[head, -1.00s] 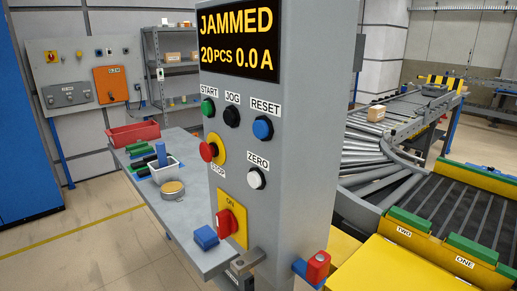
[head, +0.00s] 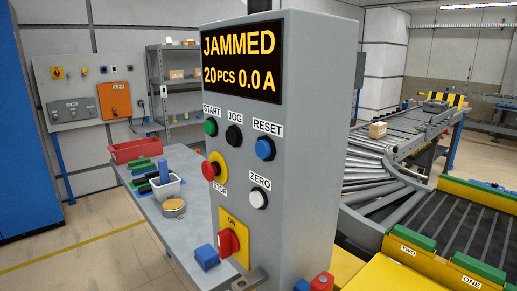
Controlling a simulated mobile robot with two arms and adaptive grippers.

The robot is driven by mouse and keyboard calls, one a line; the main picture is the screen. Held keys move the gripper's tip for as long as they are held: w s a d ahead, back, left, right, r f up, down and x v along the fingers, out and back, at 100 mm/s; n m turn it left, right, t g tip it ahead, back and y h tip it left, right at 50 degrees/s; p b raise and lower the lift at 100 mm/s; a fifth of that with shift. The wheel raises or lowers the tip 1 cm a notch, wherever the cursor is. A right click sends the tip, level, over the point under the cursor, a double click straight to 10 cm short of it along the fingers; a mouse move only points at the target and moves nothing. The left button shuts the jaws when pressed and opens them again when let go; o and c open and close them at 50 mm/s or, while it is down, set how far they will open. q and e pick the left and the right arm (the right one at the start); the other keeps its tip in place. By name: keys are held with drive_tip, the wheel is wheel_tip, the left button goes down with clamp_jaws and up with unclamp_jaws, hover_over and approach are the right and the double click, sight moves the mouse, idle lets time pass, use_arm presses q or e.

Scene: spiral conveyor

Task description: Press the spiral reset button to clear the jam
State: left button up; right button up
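The grey control panel (head: 320,130) stands upright in the middle of the head view. Its display (head: 240,62) reads JAMMED, 20 PCS, 0.0 A. The blue RESET button (head: 265,149) is on the right of the top row, under its label. A green START button (head: 211,127) and a black JOG button (head: 234,135) are to its left. A white ZERO button (head: 259,199) is below it. Nothing touches or covers the RESET button. Neither of my grippers is in view.
A red STOP button (head: 210,170) and a red ON switch (head: 229,242) are on the same panel. A grey table (head: 205,205) holding a red bin (head: 135,150) is behind it at left. The roller conveyor (head: 375,165) is at right. The space before the buttons is clear.

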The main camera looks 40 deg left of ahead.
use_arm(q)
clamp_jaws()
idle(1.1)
